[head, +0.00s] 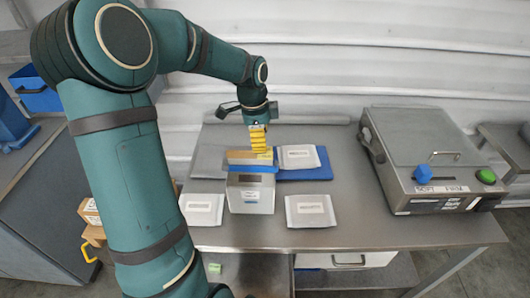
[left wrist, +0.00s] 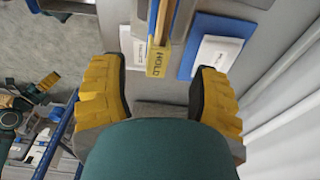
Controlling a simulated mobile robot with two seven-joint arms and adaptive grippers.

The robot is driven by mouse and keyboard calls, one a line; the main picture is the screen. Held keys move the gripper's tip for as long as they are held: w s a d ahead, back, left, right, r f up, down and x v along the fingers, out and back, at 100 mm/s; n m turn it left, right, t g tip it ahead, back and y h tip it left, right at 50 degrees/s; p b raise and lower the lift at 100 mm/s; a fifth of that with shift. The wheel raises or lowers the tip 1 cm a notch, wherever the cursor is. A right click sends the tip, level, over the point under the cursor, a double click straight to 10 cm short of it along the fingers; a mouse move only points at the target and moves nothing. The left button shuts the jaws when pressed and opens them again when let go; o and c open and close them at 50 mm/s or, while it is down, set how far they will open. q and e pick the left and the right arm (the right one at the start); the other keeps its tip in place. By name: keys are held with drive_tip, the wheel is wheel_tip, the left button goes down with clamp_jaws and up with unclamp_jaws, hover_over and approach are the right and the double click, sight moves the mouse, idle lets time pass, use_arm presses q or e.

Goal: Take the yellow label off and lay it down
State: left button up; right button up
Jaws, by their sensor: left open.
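The yellow label (head: 265,155), reading HOLD in the left wrist view (left wrist: 159,58), sits at the top of a grey box (head: 250,199) with a blue band and a tan board on top. My left gripper (head: 258,141), with yellow fingers, is above the box by the label. In the left wrist view it (left wrist: 161,72) is open, with one finger on each side of the label and a clear gap to both. Nothing is held. How the label is fixed is hidden. My right gripper is not in view.
White packets lie left (head: 202,209) and right (head: 310,211) of the box. Another packet (head: 298,156) lies on a blue pad (head: 318,171) behind. A grey lidded machine (head: 425,160) with blue and green knobs stands at right. The table (head: 350,205) is clear between.

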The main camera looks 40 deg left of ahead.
use_arm(q)
drive_tip(key=f, duration=0.3)
drive_tip(key=d+f, duration=0.1)
drive_tip(key=shift+w+f, duration=0.3)
drive_tip(key=shift+f, duration=0.05)
drive_tip(key=c, duration=0.9)
